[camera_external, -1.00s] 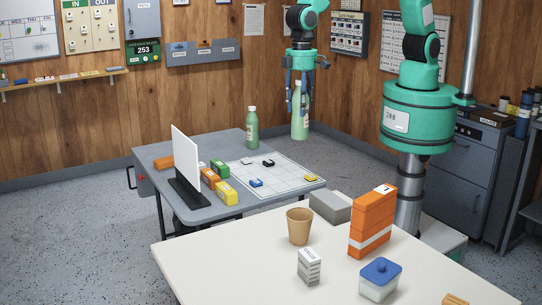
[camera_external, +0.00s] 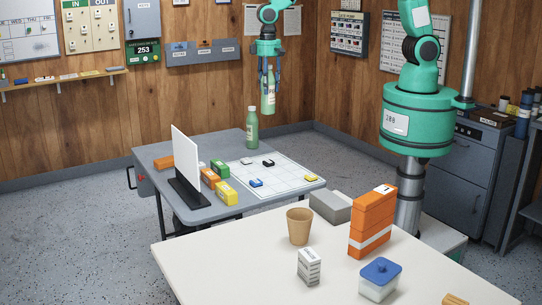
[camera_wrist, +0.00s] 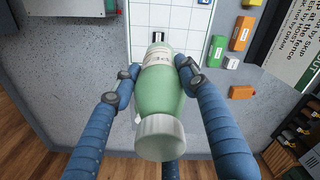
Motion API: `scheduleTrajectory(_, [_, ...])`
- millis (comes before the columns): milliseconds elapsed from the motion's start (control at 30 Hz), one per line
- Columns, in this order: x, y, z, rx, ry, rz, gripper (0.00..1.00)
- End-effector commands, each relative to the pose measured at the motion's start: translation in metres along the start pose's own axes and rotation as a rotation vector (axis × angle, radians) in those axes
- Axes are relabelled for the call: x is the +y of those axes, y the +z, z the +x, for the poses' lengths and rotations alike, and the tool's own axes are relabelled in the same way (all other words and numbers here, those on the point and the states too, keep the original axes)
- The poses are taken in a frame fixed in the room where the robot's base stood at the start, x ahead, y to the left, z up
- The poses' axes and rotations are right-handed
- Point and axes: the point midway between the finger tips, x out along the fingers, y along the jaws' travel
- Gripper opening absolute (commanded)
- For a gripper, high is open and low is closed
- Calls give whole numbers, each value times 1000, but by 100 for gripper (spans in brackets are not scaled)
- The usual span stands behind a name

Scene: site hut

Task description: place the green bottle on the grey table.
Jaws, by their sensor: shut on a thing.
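A green bottle (camera_external: 268,104) with a pale label is in my gripper (camera_external: 268,90), upright and in the air above the far side of the grey table (camera_external: 222,141). The fingers are shut around it. In the wrist view the held bottle (camera_wrist: 160,95) shows its pale cap toward the camera, with a blue finger on each side. A second green bottle (camera_external: 252,128) stands upright on the far right part of the grey table, left of and below the held one. The table (camera_wrist: 75,65) also shows below the held bottle in the wrist view.
On the grey table are a white gridded sheet (camera_external: 285,180) with small blocks, several coloured boxes (camera_external: 219,169) and a white upright panel (camera_external: 186,160). A nearer white table (camera_external: 225,255) holds a cup (camera_external: 299,226), an orange box (camera_external: 373,222) and a blue-lidded tub (camera_external: 380,279).

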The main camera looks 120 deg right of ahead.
Motion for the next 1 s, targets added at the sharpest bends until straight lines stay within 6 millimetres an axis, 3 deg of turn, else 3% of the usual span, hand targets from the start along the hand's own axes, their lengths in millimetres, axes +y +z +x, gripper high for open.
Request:
scheduleTrajectory(33, [17,-6,0,0,0,21,21])
scheduleTrajectory(200, [66,-18,0,1,0,76,21])
scheduleTrajectory(567, [136,-30,0,1,-1,153,21])
scheduleTrajectory(1000, [134,-28,116,-4,0,149,21])
